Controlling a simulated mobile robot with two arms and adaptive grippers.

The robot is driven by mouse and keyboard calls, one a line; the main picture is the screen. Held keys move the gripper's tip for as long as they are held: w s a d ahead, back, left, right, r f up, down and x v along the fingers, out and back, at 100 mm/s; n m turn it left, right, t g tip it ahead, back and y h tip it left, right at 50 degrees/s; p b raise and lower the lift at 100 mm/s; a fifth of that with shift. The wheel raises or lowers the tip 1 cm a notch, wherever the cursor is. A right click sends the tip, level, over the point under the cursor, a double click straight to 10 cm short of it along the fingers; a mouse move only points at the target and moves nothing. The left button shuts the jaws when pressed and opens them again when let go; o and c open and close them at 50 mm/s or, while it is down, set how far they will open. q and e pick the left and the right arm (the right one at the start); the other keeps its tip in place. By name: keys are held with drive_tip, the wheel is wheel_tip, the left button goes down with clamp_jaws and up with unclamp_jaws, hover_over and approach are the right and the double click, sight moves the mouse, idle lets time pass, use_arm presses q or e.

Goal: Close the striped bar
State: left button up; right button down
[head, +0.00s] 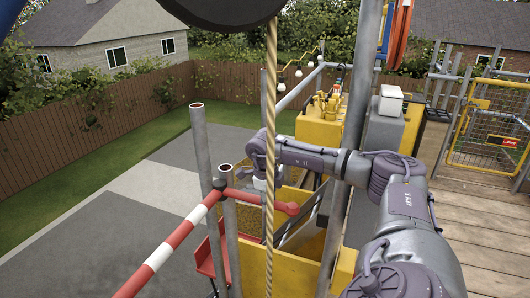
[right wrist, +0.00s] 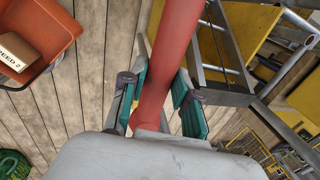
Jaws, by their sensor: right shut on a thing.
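The red and white striped bar (head: 163,249) runs from the lower left up to two grey upright posts. Its plain red end (head: 245,198) continues right, past the posts, to a rounded tip over a yellow bin. My right gripper (head: 260,184) reaches down onto this red end, partly hidden by a rope. In the right wrist view, the green-padded fingers of my right gripper (right wrist: 160,95) stand on both sides of the red bar (right wrist: 172,50) and are shut on it. My left gripper is not in view.
A thick rope (head: 270,110) hangs in front of my right wrist. Grey posts (head: 203,150) stand left of it, and a tall pole (head: 352,100) stands right. A yellow bin (head: 290,272) is below. In the right wrist view, an orange tub (right wrist: 45,40) is on the planks.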

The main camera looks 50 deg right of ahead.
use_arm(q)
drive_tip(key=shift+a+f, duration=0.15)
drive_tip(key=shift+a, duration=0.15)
use_arm(e)
drive_tip(key=shift+w+d+r, duration=0.1)
drive_tip(key=shift+d+r, duration=0.05)
drive_tip(key=shift+d, duration=0.1)
drive_tip(key=c, duration=1.2)
unclamp_jaws()
drive_tip(key=shift+c, duration=0.2)
drive_tip(key=o, duration=0.4)
drive_tip(key=shift+r, duration=0.1)
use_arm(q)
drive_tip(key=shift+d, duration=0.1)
use_arm(e)
wheel_tip(320, 180, up, 11)
drive_tip(key=a, duration=0.2)
drive_tip(key=shift+s+r, duration=0.15)
drive_tip(key=shift+s, duration=0.15)
drive_tip(key=shift+a, duration=0.1)
